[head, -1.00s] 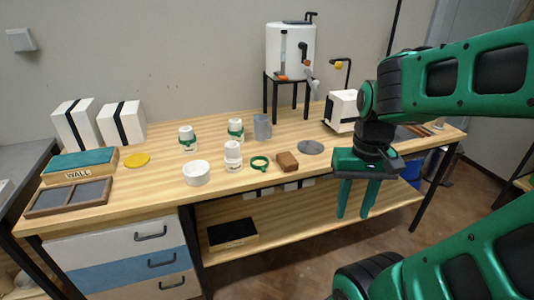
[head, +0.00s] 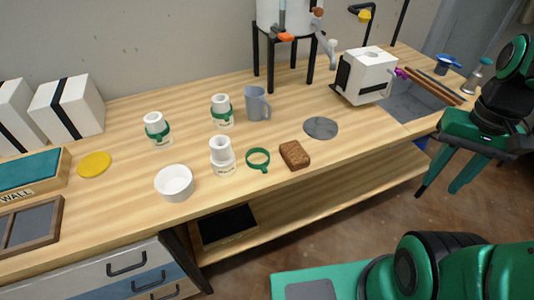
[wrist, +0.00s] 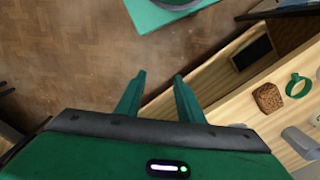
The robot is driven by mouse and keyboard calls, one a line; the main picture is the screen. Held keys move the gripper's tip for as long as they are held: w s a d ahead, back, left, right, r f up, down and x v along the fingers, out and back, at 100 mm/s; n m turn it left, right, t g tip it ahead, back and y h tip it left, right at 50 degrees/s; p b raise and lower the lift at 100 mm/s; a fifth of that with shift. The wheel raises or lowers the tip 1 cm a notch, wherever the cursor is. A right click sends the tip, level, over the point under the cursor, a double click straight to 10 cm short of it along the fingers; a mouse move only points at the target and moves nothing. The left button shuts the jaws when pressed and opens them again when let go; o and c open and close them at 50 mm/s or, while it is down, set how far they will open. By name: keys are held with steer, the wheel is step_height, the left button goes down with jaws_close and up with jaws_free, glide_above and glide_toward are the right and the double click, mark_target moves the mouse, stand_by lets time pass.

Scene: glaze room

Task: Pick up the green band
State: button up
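The green band (head: 258,159) is a small ring with a tab, lying flat on the wooden table between a white cup and a brown sponge. It also shows in the wrist view (wrist: 298,86) at the right, beside the sponge. Two other green bands sit around white cups, one on the left cup (head: 157,129) and one on the back cup (head: 222,111). My gripper (head: 437,190) is open and empty, off the table's front right edge, fingers pointing down, well to the right of the loose band. Its two fingers show apart in the wrist view (wrist: 158,90).
A brown sponge (head: 295,155) lies just right of the band, and a white cup (head: 222,158) stands just left. A white bowl (head: 175,183), grey mug (head: 257,104) and grey disc (head: 321,128) are nearby. A white box-shaped device (head: 366,75) stands at the back right.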

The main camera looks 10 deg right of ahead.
steer(key=w+a+r+n, duration=0.1)
steer(key=w+a+n, duration=0.2)
steer(key=w+a, duration=0.35)
steer(key=n, duration=0.7)
glide_above(265, 170)
steer(key=s, duration=0.1)
step_height(265, 170, down, 8)
steer(key=shift+d+f, duration=0.15)
steer(key=shift+w+f, duration=0.2)
steer(key=shift+f, duration=1.3)
steer(key=shift+w+f, duration=0.2)
steer(key=shift+f, duration=1.3)
jaws_close()
